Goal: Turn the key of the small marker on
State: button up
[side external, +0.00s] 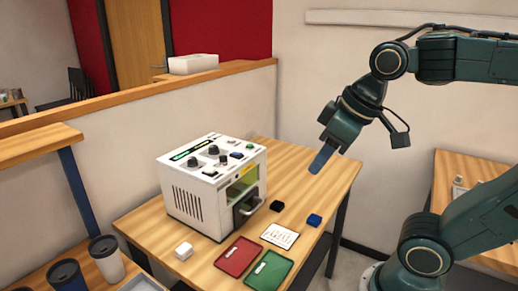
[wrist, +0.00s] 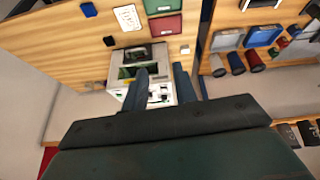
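The small marker (side external: 212,190) is a white box with a vented side, a front window and a control panel (side external: 212,157) on top. The panel carries black knobs, dark switches and a green button. I cannot tell for certain which knob is the key, or its position. In the wrist view the marker (wrist: 128,62) sits beyond my fingers, which partly cover its panel. My gripper (side external: 318,168) hangs in the air to the right of the marker, clear of it. In the wrist view its two blue fingers (wrist: 161,68) stand apart with nothing held between them.
On the wooden table (side external: 318,187) are a red tray (side external: 237,257), a green tray (side external: 268,271), a white card (side external: 280,236), a black block (side external: 277,206), a blue block (side external: 314,220) and a white block (side external: 184,251). Cups (side external: 106,257) stand on a side bench.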

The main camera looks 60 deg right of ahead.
jog(key=w+d+r+n+g, duration=0.1)
jog(key=w+r+n, duration=0.1)
jog(key=w+r, duration=0.5)
jog(key=n+g, duration=0.4)
jog(key=n, duration=0.2)
send_over(223, 160)
notch_tip(223, 160, down, 4)
jog(key=shift+w+d, duration=0.1)
jog(key=shift+d, duration=0.05)
jog(key=shift+f, duration=0.15)
jog(key=shift+f, duration=6.8)
grip_shut()
